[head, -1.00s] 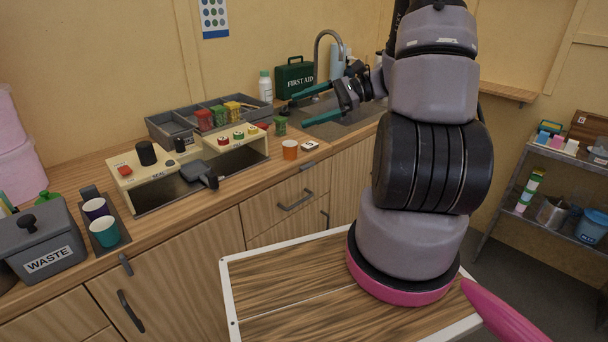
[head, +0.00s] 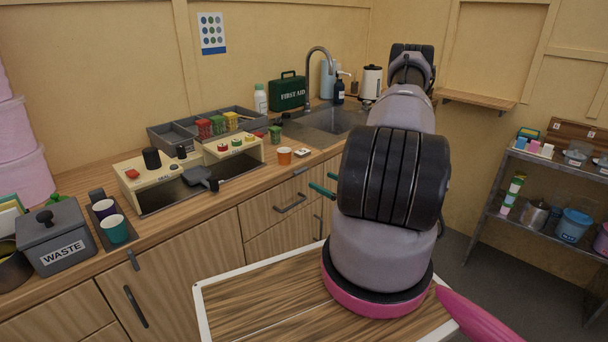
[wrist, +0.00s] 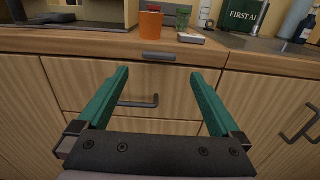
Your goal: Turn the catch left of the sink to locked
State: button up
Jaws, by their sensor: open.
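A small grey catch (head: 300,171) sits on the counter's front edge, left of the sink (head: 325,124) and above a drawer. In the wrist view the catch (wrist: 158,55) looks like a short flat bar lying along the edge. I cannot tell from its look whether it is locked. My gripper (head: 325,184) is open and empty, its teal fingers in front of the cabinet fronts, below and to the right of the catch in the head view. In the wrist view my gripper (wrist: 159,72) has its fingertips apart, with the catch just beyond and between them. Much of the wrist is hidden behind my arm.
A similar grey catch (head: 133,260) is on the counter edge further left. An orange cup (head: 284,156) and a small white item (head: 302,153) stand behind the nearer catch. A drawer handle (head: 291,203) sticks out below it. The space before the cabinets is free.

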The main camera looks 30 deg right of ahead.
aim_at(303, 171)
jog(key=x, duration=0.9)
jog(key=c, duration=1.2)
